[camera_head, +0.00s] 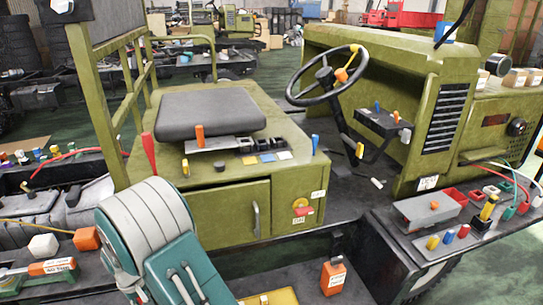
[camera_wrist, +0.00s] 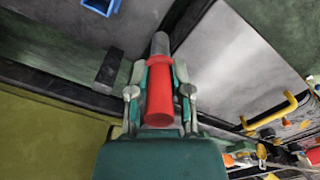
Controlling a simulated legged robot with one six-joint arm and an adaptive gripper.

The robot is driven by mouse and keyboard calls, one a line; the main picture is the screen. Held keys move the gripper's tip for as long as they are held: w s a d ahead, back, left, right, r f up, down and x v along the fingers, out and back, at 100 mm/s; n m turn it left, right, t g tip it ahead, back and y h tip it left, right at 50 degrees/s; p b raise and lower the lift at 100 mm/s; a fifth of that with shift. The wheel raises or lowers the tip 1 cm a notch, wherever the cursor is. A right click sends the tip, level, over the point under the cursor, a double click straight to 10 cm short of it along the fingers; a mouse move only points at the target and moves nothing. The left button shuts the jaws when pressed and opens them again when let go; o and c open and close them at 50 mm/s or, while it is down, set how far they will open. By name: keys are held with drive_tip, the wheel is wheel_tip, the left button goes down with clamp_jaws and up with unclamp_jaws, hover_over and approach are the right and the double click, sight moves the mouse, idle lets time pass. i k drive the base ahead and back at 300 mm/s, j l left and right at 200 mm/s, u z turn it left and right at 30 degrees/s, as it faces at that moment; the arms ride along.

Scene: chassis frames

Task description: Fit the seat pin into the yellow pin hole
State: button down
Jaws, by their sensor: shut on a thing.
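My gripper (camera_wrist: 160,92) is shut on a red pin (camera_wrist: 159,95) with a grey tip (camera_wrist: 160,45), its fingers on both sides of the red part. The grey tip points away from my gripper. The gripper's fingers and this pin do not show in the head view, where my teal and grey arm fills the lower left. I cannot make out a hole there.
The black seat (camera_head: 210,110) stands behind the patches. A red upright handle (camera_head: 149,151) and an orange one (camera_head: 200,136) stand on the box. The steering wheel (camera_head: 325,85) is to the right. In the wrist view, a yellow handle (camera_wrist: 270,116) lies right of my gripper.

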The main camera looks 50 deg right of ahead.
sight(245, 150)
drive_tip(key=k+z, duration=0.15)
drive_tip(key=z, duration=0.3)
drive_tip(key=k+z, duration=0.1)
drive_tip(key=z, duration=0.35)
